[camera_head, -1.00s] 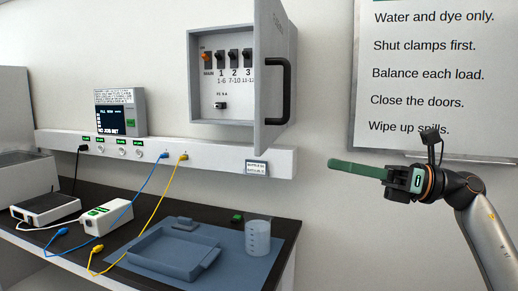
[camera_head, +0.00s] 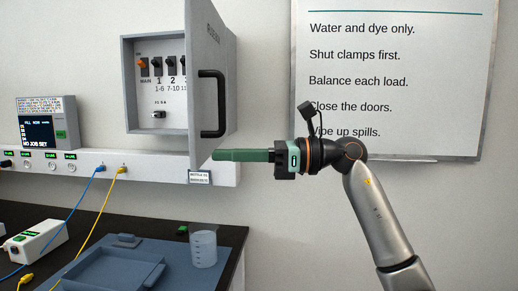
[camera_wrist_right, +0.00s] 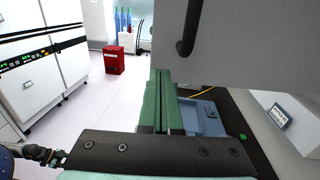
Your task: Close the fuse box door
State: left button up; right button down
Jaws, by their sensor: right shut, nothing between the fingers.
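The grey fuse box (camera_head: 127,75) is on the wall, with its door (camera_head: 206,40) standing open toward me. Switches inside are partly hidden by the door. A black bar handle (camera_head: 221,105) is on the door's face. My right gripper (camera_head: 214,155) has long green fingers, closed together and empty, pointing left at the door's lower edge. Whether they touch it I cannot tell. In the right wrist view the door (camera_wrist_right: 255,45) and its handle (camera_wrist_right: 188,30) loom above and right of the fingertips (camera_wrist_right: 161,73). A dark gripper, seemingly my left (camera_wrist_right: 40,153), shows small at lower left.
A wall rail (camera_head: 150,166) with a label runs below the box. The bench below carries a blue tray (camera_head: 105,270), a beaker (camera_head: 204,249) and blue and yellow cables. A whiteboard (camera_head: 400,60) hangs behind my right arm. Free air lies right of the door.

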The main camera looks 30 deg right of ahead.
jog(key=shift+x, duration=1.2)
